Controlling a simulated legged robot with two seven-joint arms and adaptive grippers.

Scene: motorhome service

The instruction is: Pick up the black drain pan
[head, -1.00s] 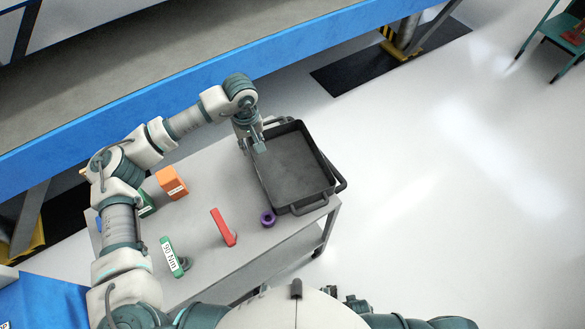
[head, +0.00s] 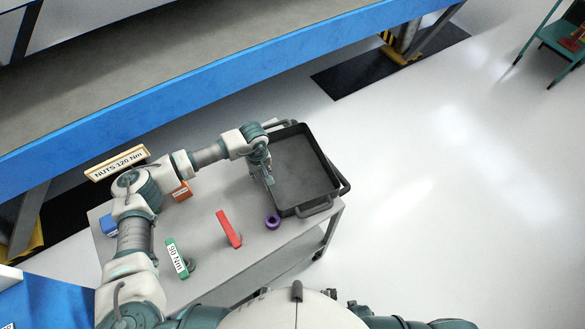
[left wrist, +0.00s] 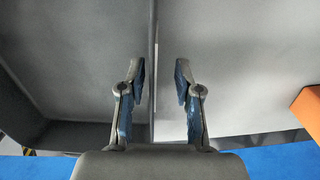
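The black drain pan (head: 302,168) lies at the right end of the grey cart, with a handle bar along its right side and another at its front. My left gripper (head: 269,181) is at the pan's left wall. In the left wrist view my left gripper (left wrist: 160,85) is open, its fingertips apart. The pan's inside (left wrist: 75,60) fills the left, the cart top the right, and the thin wall edge (left wrist: 152,70) runs between the fingers. I cannot tell if a finger touches it. My right gripper does not show.
The cart top (head: 205,225) also holds a purple ring (head: 273,221), a red block (head: 229,229), a green labelled piece (head: 177,258), an orange block (head: 182,191) and a blue block (head: 108,225). A blue beam (head: 230,105) runs behind.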

